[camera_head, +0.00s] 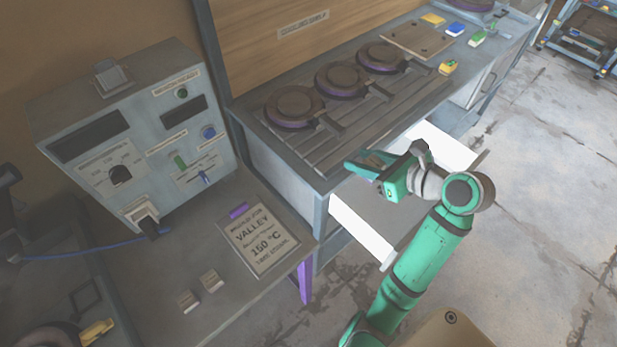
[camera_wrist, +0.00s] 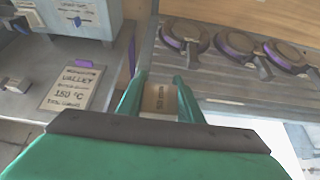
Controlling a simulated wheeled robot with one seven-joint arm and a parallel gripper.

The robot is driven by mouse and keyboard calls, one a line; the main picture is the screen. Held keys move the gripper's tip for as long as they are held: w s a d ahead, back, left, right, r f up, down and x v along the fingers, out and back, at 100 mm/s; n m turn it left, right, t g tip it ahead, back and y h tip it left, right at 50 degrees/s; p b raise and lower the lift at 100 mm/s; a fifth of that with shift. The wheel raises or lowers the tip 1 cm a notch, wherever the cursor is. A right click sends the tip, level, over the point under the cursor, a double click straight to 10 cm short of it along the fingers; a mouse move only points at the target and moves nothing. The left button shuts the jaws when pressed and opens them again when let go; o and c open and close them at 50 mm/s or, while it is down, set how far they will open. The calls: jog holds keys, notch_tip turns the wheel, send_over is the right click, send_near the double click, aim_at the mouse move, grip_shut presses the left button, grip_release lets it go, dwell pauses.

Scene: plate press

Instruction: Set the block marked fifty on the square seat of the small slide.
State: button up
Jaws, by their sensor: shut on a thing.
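My gripper (camera_head: 362,166) is above the open drawer front, pointing left toward the bench. In the wrist view its two green fingers are shut on a small beige block (camera_wrist: 160,100). The block's dark marking is too small to read; in the head view the block is not clearly visible. Two small loose blocks, a nearer one (camera_head: 188,301) and a farther one (camera_head: 211,281), lie on the grey table at lower left, their marks unreadable. A dark square outline (camera_head: 87,298) shows at the far lower left; I cannot tell whether it is the slide's square seat.
A control box (camera_head: 140,140) stands at the back of the table. A placard reading VALLEY 150 °C (camera_head: 258,241) lies at its right. Round plates (camera_head: 293,105) sit on the ribbed bench. An open white drawer (camera_head: 361,229) juts out below my gripper.

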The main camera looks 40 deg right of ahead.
jog(key=w+a+f, duration=0.4)
jog(key=w+a, duration=0.1)
jog(key=w, duration=0.2)
send_over(309, 184)
jog(key=f, duration=0.4)
jog(key=shift+s+d+f, duration=0.2)
jog(key=shift+s+f, duration=0.2)
jog(key=shift+w+a+f, duration=0.1)
jog(key=shift+w+f, duration=0.05)
jog(key=shift+f, duration=0.05)
jog(key=shift+w+a+f, duration=0.1)
jog(key=shift+w+f, duration=0.05)
jog(key=shift+f, duration=0.75)
jog(key=shift+w+f, duration=0.1)
jog(key=shift+f, duration=0.75)
jog(key=shift+f, duration=0.15)
jog(key=o, duration=0.9)
